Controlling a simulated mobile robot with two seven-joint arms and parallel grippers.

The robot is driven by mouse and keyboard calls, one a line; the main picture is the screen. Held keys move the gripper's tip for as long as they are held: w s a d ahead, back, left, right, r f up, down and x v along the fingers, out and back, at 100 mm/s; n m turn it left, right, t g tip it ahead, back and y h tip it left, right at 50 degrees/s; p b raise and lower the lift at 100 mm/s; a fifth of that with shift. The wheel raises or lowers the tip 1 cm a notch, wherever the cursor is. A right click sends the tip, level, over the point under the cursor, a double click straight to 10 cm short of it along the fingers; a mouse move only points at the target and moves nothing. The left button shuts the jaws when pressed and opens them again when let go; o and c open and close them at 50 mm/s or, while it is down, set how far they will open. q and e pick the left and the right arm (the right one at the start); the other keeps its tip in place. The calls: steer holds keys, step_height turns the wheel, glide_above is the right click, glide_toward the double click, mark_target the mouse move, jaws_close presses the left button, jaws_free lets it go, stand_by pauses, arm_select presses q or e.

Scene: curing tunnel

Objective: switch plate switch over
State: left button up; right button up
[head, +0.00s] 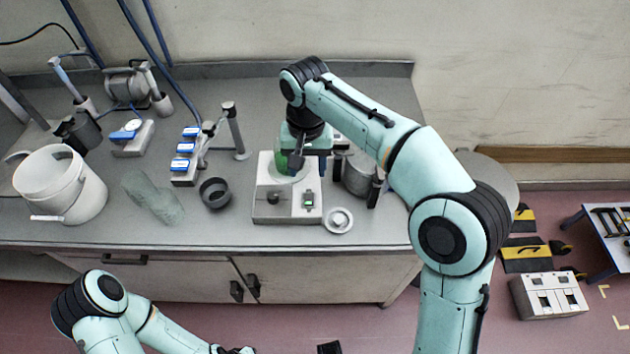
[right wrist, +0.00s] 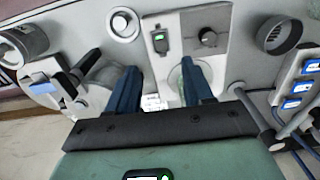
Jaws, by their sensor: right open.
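The white plate unit (head: 262,209) stands near the bench's front edge. Its front panel carries a dark round knob (head: 273,198) and a small switch (head: 308,200) lit green. The switch (right wrist: 160,41) and the knob (right wrist: 207,37) also show in the right wrist view. My right gripper (head: 306,166) is open above the plate unit, behind the switch. In the wrist view its fingers (right wrist: 160,88) are spread and nothing is between them; the switch lies beyond, apart from them. A greenish round area on the plate is partly hidden by the gripper. My left arm is low at left; its gripper is largely cut off.
A dark ring-shaped cup (head: 215,193) stands left of the plate unit, and a small round metal dish (head: 339,220) at its front right corner. A metal pot (head: 358,175) is close on the right. A white bucket (head: 62,187) and a blue-labelled block (head: 186,157) stand further left.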

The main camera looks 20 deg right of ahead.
mark_target(309, 204)
step_height(309, 204, down, 12)
steer(key=b, duration=0.2)
steer(key=shift+f+b, duration=0.2)
steer(key=shift+b, duration=0.15)
arm_select(q)
steer(key=f, duration=0.1)
steer(key=s+f, duration=0.1)
steer(key=f, duration=0.1)
steer(key=shift+s, duration=0.2)
